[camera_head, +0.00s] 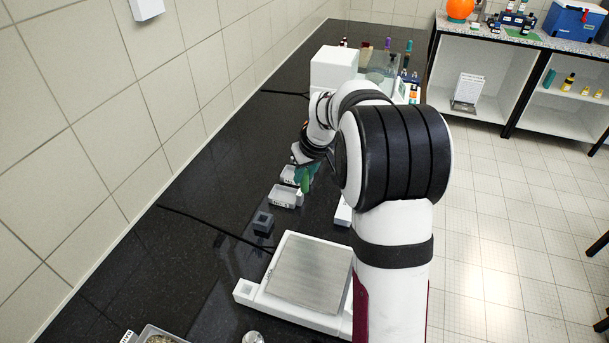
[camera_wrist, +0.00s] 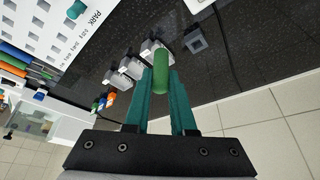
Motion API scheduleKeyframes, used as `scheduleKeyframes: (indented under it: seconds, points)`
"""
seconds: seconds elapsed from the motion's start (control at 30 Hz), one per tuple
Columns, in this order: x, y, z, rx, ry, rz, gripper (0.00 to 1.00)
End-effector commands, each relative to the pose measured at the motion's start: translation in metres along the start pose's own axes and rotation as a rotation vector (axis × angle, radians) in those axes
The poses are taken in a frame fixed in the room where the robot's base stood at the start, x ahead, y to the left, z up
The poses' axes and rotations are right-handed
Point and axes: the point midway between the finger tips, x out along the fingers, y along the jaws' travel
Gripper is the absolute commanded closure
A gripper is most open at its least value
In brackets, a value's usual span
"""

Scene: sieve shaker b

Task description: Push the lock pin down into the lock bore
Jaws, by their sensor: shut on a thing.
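My gripper (camera_wrist: 160,88) has teal fingers and is shut on a green cylindrical pin (camera_wrist: 160,70), which looks like the lock pin. Its rounded end sticks out past the fingertips. In the head view the pin (camera_head: 305,184) shows small and green beside the small trays, with my arm partly covering the gripper (camera_head: 306,172). A dark grey block (camera_head: 263,221) with a square recess stands apart from the pin on the black bench; it also shows in the wrist view (camera_wrist: 195,42). I cannot tell where the lock bore is.
A balance with a steel plate (camera_head: 309,271) stands in front of the grey block. Small light trays (camera_head: 285,196) are close to my gripper. A white panel with holes, marked PARK (camera_wrist: 60,38), fills the wrist view's upper left. A black cable (camera_head: 205,222) crosses the bench.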

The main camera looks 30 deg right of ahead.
Motion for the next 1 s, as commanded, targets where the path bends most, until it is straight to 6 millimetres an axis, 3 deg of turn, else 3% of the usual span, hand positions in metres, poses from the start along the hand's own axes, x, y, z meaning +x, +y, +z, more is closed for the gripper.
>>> scheduleKeyframes:
  seconds: [0.17,0.27,0.47,0.6,0.7,0.83,1.0]
  points:
    - [0.0,-0.002,0.001,-0.007,-0.001,-0.003,1.0]
    - [0.0,-0.016,0.005,-0.064,-0.008,-0.026,1.0]
    - [-0.004,-0.085,0.034,-0.37,-0.033,-0.15,1.0]
    - [-0.012,-0.143,0.068,-0.646,-0.032,-0.266,1.0]
    - [-0.019,-0.175,0.091,-0.815,-0.02,-0.338,1.0]
    - [-0.024,-0.196,0.11,-0.938,-0.004,-0.391,1.0]
    - [-0.017,-0.201,0.118,-0.97,0.0,-0.405,1.0]
